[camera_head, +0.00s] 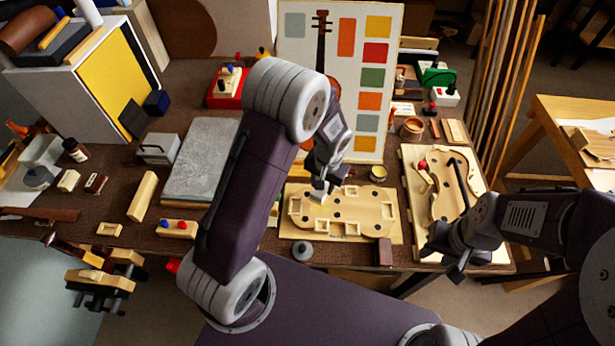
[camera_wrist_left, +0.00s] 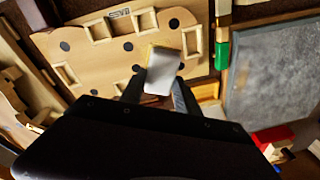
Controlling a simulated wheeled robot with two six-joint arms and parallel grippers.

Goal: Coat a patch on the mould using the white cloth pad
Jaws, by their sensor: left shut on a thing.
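The mould (camera_head: 347,222) is a pale wooden violin-shaped plate with dark round holes and small blocks around its edge, lying flat on the bench; it also shows in the left wrist view (camera_wrist_left: 105,62). My left gripper (camera_head: 321,186) is over the mould's upper left part, shut on the white cloth pad (camera_head: 316,196). In the left wrist view the pad (camera_wrist_left: 162,72) is white with a yellowish edge, between the fingertips. I cannot tell whether it touches the mould. My right gripper (camera_head: 446,258) is open and empty, near the bench's front edge at the right.
A grey slab (camera_head: 200,165) lies to the left. A small round tin (camera_head: 378,173) and a brown pot (camera_head: 411,128) stand behind the mould. A colour chart board (camera_head: 345,60) stands at the back.

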